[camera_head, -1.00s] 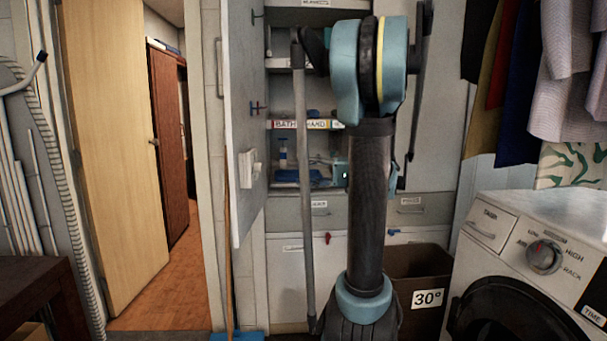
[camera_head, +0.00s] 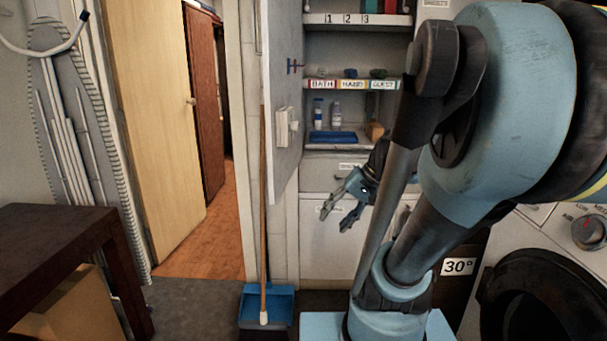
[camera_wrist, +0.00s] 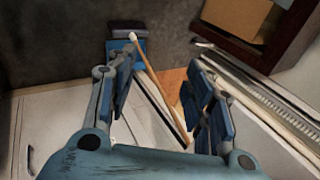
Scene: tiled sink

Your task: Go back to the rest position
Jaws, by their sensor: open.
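My gripper (camera_head: 333,214) shows in the head view, in front of the drawers below the open cupboard shelves. Its fingers are apart and point left, with nothing between them. My arm fills the right side of that view and hides part of the cupboard. In the wrist view my gripper (camera_wrist: 157,80) is also open and empty, with the floor and the broom in the background beyond its fingers.
The open cupboard door (camera_head: 275,130) stands left of the gripper. A broom (camera_head: 264,200) leans by it in a blue dustpan (camera_head: 266,303). A dark table (camera_head: 60,235) is at left, and a washing machine (camera_head: 545,270) at right. The doorway floor is clear.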

